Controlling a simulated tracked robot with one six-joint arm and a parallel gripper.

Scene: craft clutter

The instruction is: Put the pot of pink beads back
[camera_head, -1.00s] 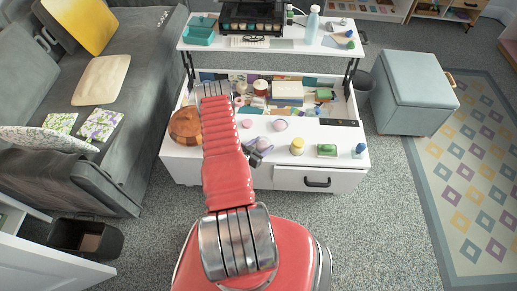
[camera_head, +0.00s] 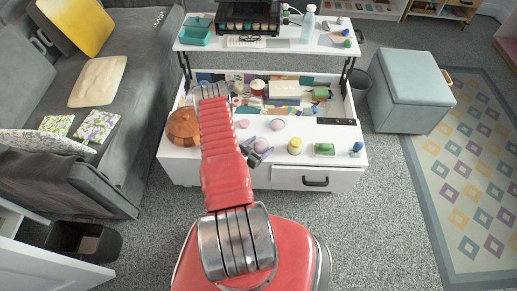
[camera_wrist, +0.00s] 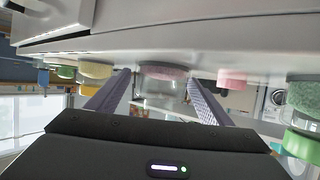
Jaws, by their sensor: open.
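My gripper (camera_wrist: 158,88) is open, with its two purple-grey fingers pointing at the cabinet's lower top. The wrist view is upside down. A clear pot with a dusty-pink layer (camera_wrist: 164,73) stands between the fingers, with no visible grip on it. In the head view a mauve-pink pot (camera_head: 260,147) is at my gripper (camera_head: 257,152), partly hidden by it. A brighter pink item (camera_wrist: 232,76) is beside the fingers in the wrist view. I cannot tell for certain which holds the pink beads.
A yellow pot (camera_head: 295,145), a green one (camera_head: 325,149) and a blue item (camera_head: 356,149) stand to the right on the white cabinet (camera_head: 215,167). A brown wooden item (camera_head: 183,128) is at left. The open compartment behind holds craft clutter. A large green pot (camera_wrist: 302,96) is close in the wrist view.

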